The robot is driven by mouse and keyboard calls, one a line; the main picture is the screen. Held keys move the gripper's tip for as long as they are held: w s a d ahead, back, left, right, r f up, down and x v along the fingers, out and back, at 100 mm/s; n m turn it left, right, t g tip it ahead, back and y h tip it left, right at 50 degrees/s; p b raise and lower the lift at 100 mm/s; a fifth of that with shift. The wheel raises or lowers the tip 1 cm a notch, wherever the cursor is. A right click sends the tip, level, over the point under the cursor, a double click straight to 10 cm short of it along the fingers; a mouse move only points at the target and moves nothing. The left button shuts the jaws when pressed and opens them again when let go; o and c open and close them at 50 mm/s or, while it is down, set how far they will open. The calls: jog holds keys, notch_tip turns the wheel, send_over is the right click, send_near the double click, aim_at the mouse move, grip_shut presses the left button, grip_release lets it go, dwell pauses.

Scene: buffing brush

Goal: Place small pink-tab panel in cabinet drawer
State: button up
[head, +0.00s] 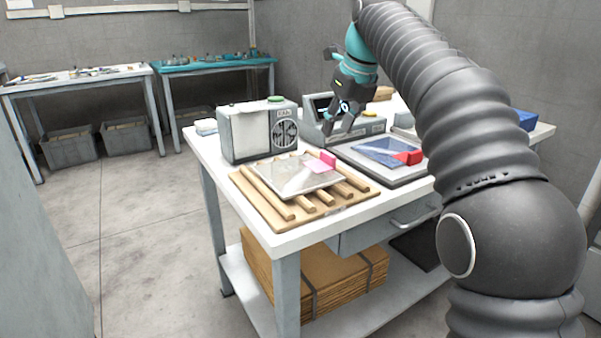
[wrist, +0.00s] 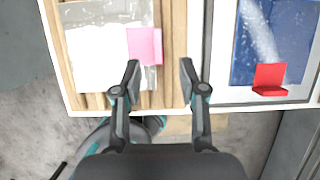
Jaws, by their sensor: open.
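A drawer (head: 390,229) with a bar handle sits shut under the tabletop.
A blue panel (head: 374,152) with a red tab (head: 409,157) lies on a grey plate right of the rack (head: 283,211). A grey fan box (head: 246,133) stands behind the rack. Cardboard (head: 300,274) is stacked on the lower shelf.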

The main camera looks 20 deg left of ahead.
aim_at(328, 154)
jog(key=shift+x, duration=1.2)
jog(key=shift+s+x, duration=0.15)
jog(key=shift+x, duration=1.15)
jog(key=shift+s+x, duration=0.1)
jog(key=shift+x, duration=1.25)
jog(key=shift+d+f, duration=0.1)
grip_shut()
